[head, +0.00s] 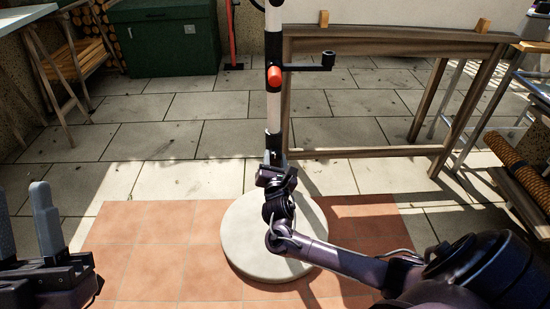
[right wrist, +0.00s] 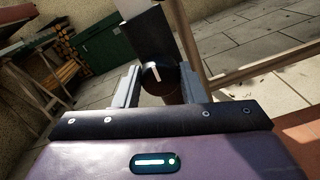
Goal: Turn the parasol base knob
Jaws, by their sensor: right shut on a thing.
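The parasol base is a round pale slab (head: 245,262) on the terracotta tiles. A pole (head: 273,112) with black and white bands rises from it. The base knob (right wrist: 158,74) is dark and round with a white mark, and shows between the fingers in the right wrist view. My right gripper (head: 274,163) is shut on it, low on the pole; it also shows in the right wrist view (right wrist: 158,85). In the head view the gripper hides the knob. My left gripper (head: 22,195) is open and empty at the lower left, away from the base.
Higher on the pole are a red grip (head: 274,77) and a dark crank arm (head: 318,64). A wooden frame (head: 360,153) stands close behind on the right. A green box (head: 160,38) is at the back left. Paving between is free.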

